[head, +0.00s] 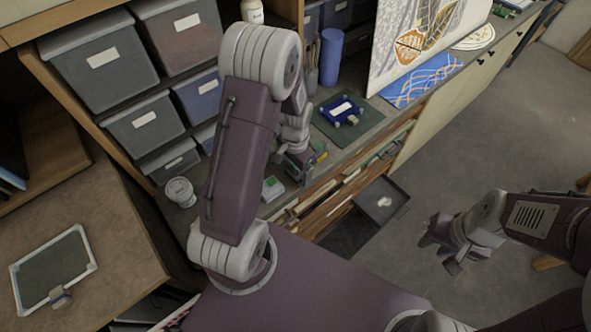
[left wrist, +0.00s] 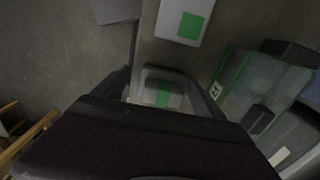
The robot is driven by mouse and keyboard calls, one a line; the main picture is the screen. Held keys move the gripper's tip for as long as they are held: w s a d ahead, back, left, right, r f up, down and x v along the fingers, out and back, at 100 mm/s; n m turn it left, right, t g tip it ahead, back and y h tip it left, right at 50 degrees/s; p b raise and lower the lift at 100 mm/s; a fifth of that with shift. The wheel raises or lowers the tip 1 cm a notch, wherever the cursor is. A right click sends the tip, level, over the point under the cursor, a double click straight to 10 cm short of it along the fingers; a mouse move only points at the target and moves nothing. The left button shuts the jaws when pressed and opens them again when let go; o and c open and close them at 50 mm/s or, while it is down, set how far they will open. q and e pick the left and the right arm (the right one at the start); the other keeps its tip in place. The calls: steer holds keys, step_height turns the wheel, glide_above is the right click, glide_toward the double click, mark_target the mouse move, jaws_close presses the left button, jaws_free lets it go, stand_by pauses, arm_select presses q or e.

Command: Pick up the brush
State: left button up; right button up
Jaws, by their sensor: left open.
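My left gripper (head: 300,167) is low over the worktop by the shelves, partly hidden by my own arm in the head view. In the left wrist view its two fingers (left wrist: 165,92) are apart. A small grey-white block with a green stripe (left wrist: 164,94) shows between them; I cannot tell whether it is the brush or whether the fingers touch it. Thin upright sticks like brush handles (head: 312,57) stand beside a blue cylinder at the back. No single loose brush is clear. My right gripper (head: 444,250) hangs over the floor at the right, its fingers apart and empty.
A white box with a green top (head: 272,188) is near the worktop's front edge. A white jar (head: 180,191) and grey bins (head: 100,62) are left. An open drawer (head: 398,205) juts out below.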

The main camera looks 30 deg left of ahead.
arm_select(q)
steer(key=shift+w+a+f, duration=0.1)
steer(key=shift+w+a, duration=0.1)
steer(key=shift+w, duration=0.1)
steer(key=c, duration=1.4)
steer(key=shift+s, duration=0.1)
arm_select(e)
steer(key=shift+w+a, duration=0.1)
steer(key=shift+w, duration=0.1)
arm_select(q)
steer(key=shift+d, duration=0.1)
arm_select(e)
steer(key=shift+f, duration=0.1)
arm_select(q)
steer(key=r, duration=0.3)
steer(key=r+b, duration=0.1)
steer(key=shift+w+d+r, duration=0.15)
steer(key=shift+w+r, duration=0.05)
steer(key=shift+w, duration=0.2)
steer(key=w+d+r+b, duration=0.1)
steer(key=w+d+r, duration=0.5)
steer(key=w+d, duration=0.1)
steer(key=shift+w+d+r, duration=0.3)
steer(key=shift+d+r, duration=0.05)
steer(key=shift+d, duration=0.05)
arm_select(e)
step_height(320, 180, down, 2)
steer(key=shift+f, duration=0.15)
